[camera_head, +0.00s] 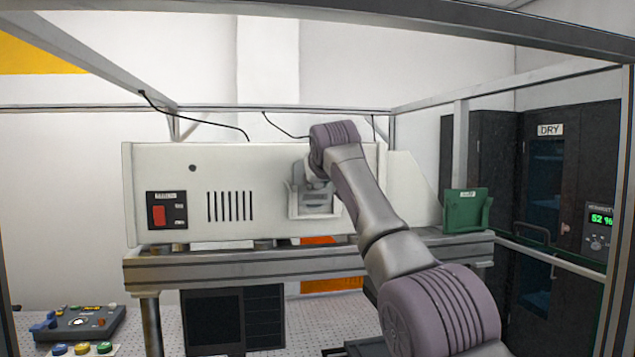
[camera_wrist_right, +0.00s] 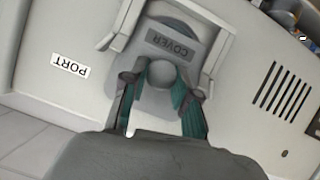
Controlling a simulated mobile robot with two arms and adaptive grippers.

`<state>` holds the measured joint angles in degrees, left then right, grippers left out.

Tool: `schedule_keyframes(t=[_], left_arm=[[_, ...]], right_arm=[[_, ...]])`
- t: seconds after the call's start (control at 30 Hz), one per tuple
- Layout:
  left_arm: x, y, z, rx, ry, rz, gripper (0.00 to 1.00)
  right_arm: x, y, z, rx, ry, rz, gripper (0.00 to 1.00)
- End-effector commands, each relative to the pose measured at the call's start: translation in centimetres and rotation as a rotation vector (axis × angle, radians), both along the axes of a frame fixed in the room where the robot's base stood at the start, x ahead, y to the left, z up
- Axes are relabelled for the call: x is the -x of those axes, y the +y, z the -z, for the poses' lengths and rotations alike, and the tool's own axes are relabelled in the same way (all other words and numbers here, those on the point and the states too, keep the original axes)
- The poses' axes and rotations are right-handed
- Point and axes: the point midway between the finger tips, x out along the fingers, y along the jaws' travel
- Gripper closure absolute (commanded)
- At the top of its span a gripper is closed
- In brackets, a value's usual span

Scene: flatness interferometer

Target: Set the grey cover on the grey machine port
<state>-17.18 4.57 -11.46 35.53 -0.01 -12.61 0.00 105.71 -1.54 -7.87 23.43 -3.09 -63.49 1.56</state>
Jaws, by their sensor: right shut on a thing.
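The grey cover (camera_wrist_right: 173,42), labelled COVER, shows in the right wrist view with a round knob (camera_wrist_right: 161,74). My right gripper (camera_wrist_right: 160,88) is shut on this knob, one finger on each side. The cover lies at the machine port (camera_wrist_right: 113,40), inside its pale raised frame; I cannot tell if it is fully seated. A PORT label (camera_wrist_right: 70,66) is on the machine face beside it. In the head view the port frame (camera_head: 291,203) is on the front of the white machine (camera_head: 260,165), partly hidden by my right arm. My left gripper is not in view.
The machine stands on a grey bench (camera_head: 200,268). A green holder (camera_head: 466,210) is at the bench's right end. A control box (camera_head: 80,322) with buttons is at lower left. Frame posts and a dark DRY cabinet (camera_head: 560,200) stand at right. Cables hang above the machine.

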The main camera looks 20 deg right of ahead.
Motion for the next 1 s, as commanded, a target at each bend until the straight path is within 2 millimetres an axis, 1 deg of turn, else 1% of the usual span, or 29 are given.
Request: schedule_keyframes(t=[0.27, 1.0], left_arm=[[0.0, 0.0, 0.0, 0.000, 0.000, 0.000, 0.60], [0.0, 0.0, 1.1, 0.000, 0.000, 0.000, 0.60]], right_arm=[[0.0, 0.0, 0.0, 0.000, -0.001, 0.000, 1.00], [0.0, 0.0, 1.2, 0.000, -0.002, 0.000, 1.00]])
